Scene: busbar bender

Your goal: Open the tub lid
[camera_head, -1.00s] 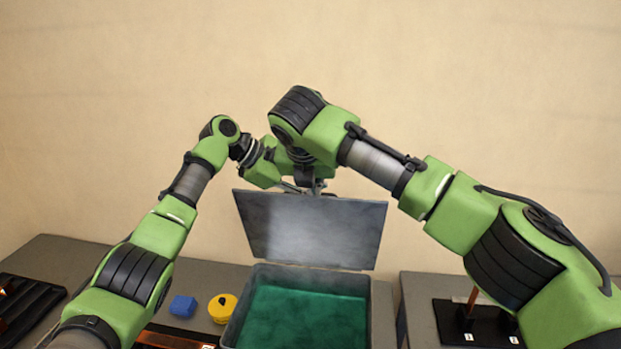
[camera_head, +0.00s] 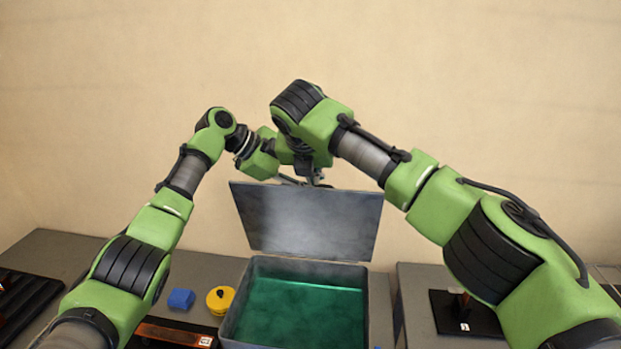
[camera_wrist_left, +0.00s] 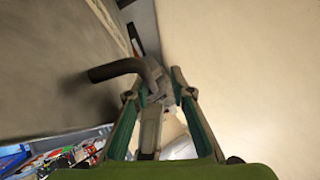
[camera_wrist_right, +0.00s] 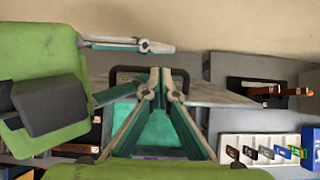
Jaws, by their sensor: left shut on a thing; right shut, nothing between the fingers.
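The grey tub (camera_head: 227,325) stands on the workbench with green inside. Its grey lid (camera_head: 305,222) is raised, standing steeply above the tub's back side. A dark bent handle on the lid shows in the left wrist view (camera_wrist_left: 112,70) and the right wrist view (camera_wrist_right: 116,76). My left gripper (camera_wrist_left: 158,92) is shut on the handle at the lid, though its grip is partly hidden. It also shows in the right wrist view (camera_wrist_right: 165,48). My right gripper (camera_wrist_right: 162,88) is shut and empty, close to the handle and lid. The arms hide most of both grippers in the head view.
A blue block (camera_head: 181,299) and a yellow round item (camera_head: 220,300) lie left of the tub. A black stand (camera_head: 464,316) is on the right bench. The right wrist view shows a white divided tray (camera_wrist_right: 262,145) and a blue bin (camera_wrist_right: 311,140).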

